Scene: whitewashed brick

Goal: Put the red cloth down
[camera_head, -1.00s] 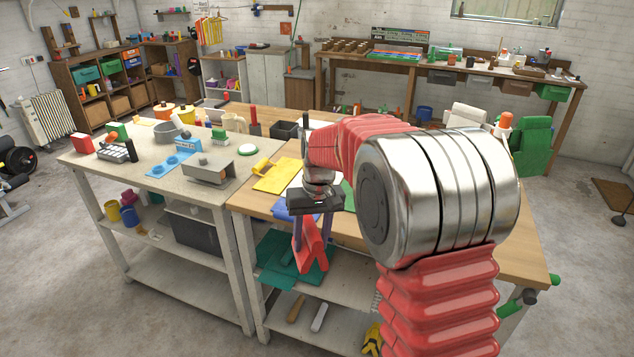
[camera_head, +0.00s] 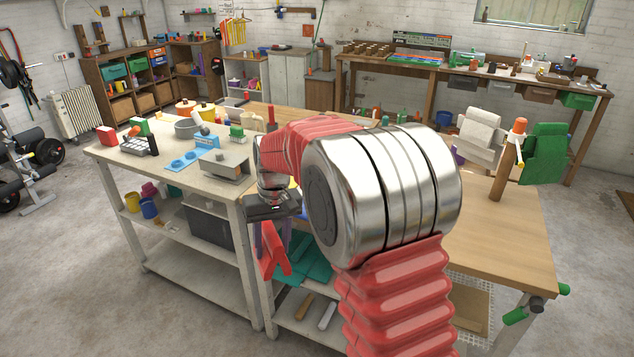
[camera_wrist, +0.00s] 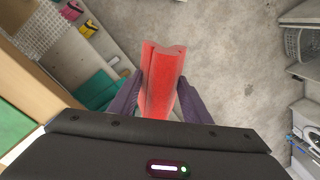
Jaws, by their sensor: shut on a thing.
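The red cloth (camera_head: 273,251) hangs folded from my gripper (camera_head: 264,228), in front of the workbench edge and above the lower shelf level. In the wrist view the red cloth (camera_wrist: 160,80) is pinched between the two purple fingers of my gripper (camera_wrist: 160,98), with the concrete floor behind its far end. The gripper is shut on it. My red and metal arm hides much of the bench top behind it.
A white-topped table (camera_head: 160,170) on the left bears a grey bowl (camera_head: 187,128), a blue tray (camera_head: 192,160) and a grey metal holder (camera_head: 225,167). The wooden bench top (camera_head: 500,235) is mostly clear at right. Teal cloth (camera_head: 306,262) lies on the shelf below.

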